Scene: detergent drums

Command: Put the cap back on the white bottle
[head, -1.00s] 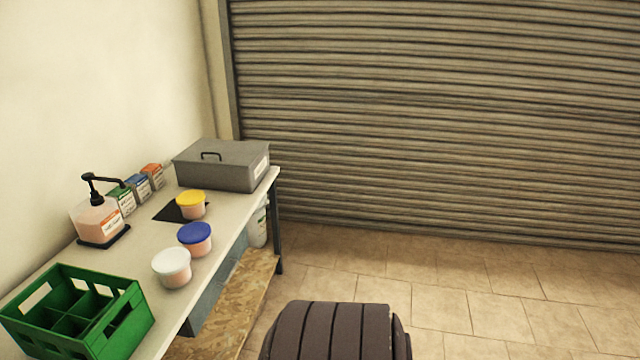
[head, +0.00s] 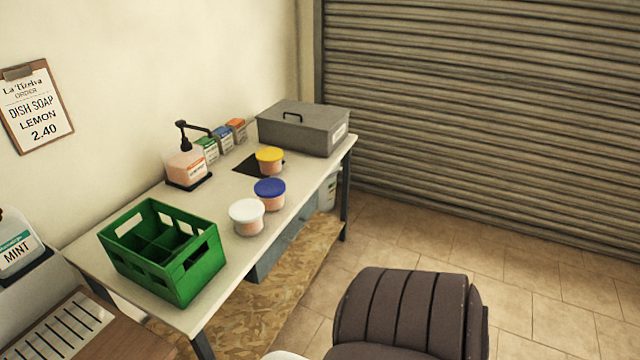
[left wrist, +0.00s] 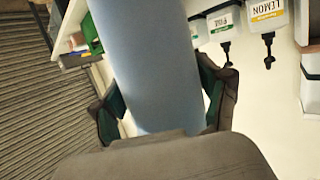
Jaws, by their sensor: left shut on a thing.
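In the left wrist view my left gripper (left wrist: 166,120) is shut around a large, smooth, pale blue-grey cylinder (left wrist: 150,60). The cylinder runs up out of the top of the picture, so its ends and any opening are hidden. I cannot tell whether it is the white bottle. No loose cap can be made out in either view. Neither gripper shows in the head view.
The workbench (head: 222,228) holds a green crate (head: 165,255), tubs with white (head: 246,216), blue (head: 270,193) and yellow lids (head: 269,159), a pump dispenser (head: 187,166) and a grey box (head: 303,128). A mint dispenser (head: 15,245) stands at far left. Tiled floor (head: 540,270) lies right.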

